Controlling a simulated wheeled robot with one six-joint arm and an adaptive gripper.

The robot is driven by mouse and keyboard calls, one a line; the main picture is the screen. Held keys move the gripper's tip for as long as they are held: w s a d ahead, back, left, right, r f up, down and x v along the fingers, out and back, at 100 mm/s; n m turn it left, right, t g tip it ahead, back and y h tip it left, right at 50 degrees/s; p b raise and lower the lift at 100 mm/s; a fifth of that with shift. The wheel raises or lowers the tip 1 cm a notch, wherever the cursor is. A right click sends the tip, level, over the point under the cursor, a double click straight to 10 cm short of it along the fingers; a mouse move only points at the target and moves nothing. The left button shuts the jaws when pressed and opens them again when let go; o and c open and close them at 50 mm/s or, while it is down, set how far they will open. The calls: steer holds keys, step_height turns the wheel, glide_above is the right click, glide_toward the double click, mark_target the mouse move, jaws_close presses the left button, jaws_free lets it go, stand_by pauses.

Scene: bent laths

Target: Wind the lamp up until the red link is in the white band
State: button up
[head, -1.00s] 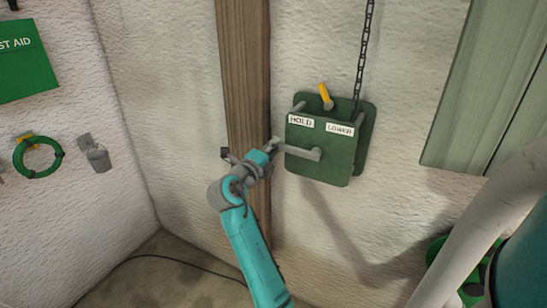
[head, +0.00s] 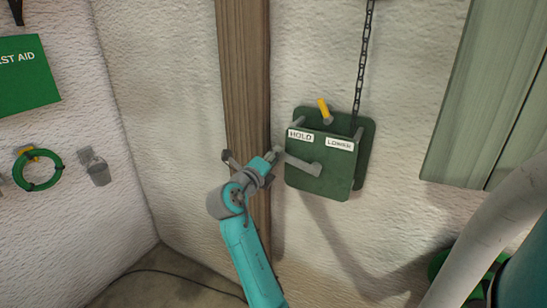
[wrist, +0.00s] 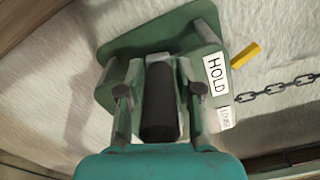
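The green winch box (head: 320,182) is on the white wall, with HOLD (head: 300,135) and LOWER (head: 340,144) labels. Its yellow lever (head: 324,109) stands above the box, top leaning slightly left. The grey crank arm (head: 300,161) points left and a little up from its hub. My gripper (head: 274,153) is at the crank's outer end. In the wrist view, the black crank grip (wrist: 160,103) lies between my two fingers, which look closed against its sides. The dark chain (head: 363,60) rises from the box out of view. Lamp, red link and white band are not visible.
A green shutter (head: 485,100) is at right.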

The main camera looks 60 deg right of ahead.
steer(key=shift+o, duration=0.7)
steer(key=shift+a, duration=0.25)
steer(key=s+a, duration=0.1)
steer(key=a, duration=1)
steer(key=shift+a, duration=0.25)
